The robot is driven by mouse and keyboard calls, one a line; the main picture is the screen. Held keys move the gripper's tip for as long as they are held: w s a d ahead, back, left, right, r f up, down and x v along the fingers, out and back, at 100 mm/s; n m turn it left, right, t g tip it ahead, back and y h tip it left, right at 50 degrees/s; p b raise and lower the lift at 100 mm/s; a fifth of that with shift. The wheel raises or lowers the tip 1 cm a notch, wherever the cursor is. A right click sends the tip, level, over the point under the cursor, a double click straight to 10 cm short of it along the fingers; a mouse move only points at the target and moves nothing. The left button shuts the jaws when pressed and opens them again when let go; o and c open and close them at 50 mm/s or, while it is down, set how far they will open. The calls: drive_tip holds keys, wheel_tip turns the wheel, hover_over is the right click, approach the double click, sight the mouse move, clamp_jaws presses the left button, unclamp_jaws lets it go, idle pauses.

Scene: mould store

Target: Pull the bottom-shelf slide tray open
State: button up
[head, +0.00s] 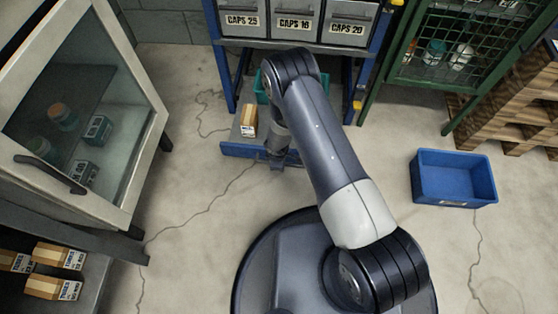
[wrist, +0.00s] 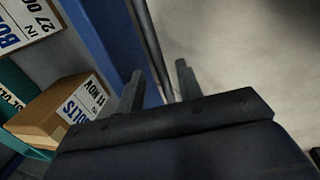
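In the head view the slide tray (head: 233,150) is low in the blue-framed rack, and its blue front appears to stand forward of the rack's posts. A cardboard box (head: 249,121) and a teal bin (head: 262,88) are on it. My gripper (head: 277,163) is at the tray front, partly hidden by my arm. In the wrist view the blue tray front (wrist: 111,38) runs along the left finger, and a dark bar handle (wrist: 152,45) passes between the two fingers of my gripper (wrist: 160,88). The fingers are apart, with a gap to the bar at the right finger.
Bins labelled CAPS (head: 293,20) fill the shelf above. A glass-door cabinet (head: 85,110) stands at left. An empty blue crate (head: 452,199) is on the floor at right, near a green mesh cage (head: 445,65) and wooden pallets (head: 520,95). The floor before the tray is clear beside my base.

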wheel_tip(320, 180, up, 10)
drive_tip(key=s+p, duration=0.2)
drive_tip(key=p, duration=0.1)
drive_tip(key=f+b, duration=0.1)
drive_tip(key=f, duration=0.2)
drive_tip(key=w+f+b, duration=0.1)
drive_tip(key=f, duration=0.3)
drive_tip(key=w+f+b, duration=0.1)
drive_tip(key=f, duration=0.2)
drive_tip(key=shift+f+b, duration=0.2)
drive_tip(key=shift+b, duration=0.1)
drive_tip(key=shift+w, duration=0.45)
